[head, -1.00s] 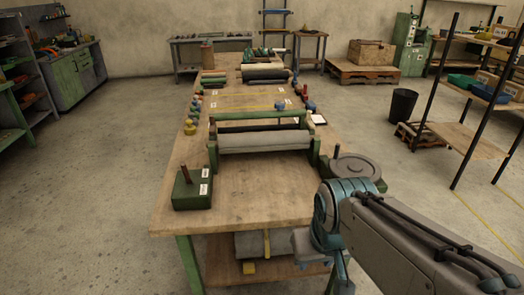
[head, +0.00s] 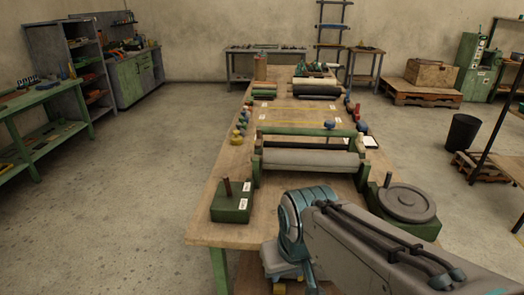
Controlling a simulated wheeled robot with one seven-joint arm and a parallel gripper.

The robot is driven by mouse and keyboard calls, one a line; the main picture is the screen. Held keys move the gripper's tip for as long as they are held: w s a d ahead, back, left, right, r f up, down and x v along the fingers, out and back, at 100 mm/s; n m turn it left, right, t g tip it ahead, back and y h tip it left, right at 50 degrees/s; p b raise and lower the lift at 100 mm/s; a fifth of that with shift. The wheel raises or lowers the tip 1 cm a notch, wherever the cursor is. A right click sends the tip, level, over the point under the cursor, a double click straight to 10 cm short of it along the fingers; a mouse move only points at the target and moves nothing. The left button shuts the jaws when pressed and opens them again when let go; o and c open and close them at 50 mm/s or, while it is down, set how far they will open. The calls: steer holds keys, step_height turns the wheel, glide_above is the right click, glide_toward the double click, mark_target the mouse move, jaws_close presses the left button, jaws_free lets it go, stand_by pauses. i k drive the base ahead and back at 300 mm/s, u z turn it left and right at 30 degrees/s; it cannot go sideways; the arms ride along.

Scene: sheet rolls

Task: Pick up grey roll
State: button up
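A grey roll (head: 310,161) lies across the green roller stand near the front of the long wooden table in the head view. A darker roll rests just behind it in the same stand. My arm comes in from the lower right and bends down in front of the table's near edge. My gripper is not clearly seen; its end is hidden below and behind my arm. Whether anything is between its fingers does not show.
The wooden table (head: 225,228) carries a green block with a peg (head: 231,206) at front left and a round grey disc (head: 407,201) at front right. More rolls (head: 317,90) lie toward the far end. Open floor (head: 130,190) is on the left.

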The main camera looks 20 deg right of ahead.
mark_target(296, 159)
steer(key=i, duration=1.15)
steer(key=z, duration=0.65)
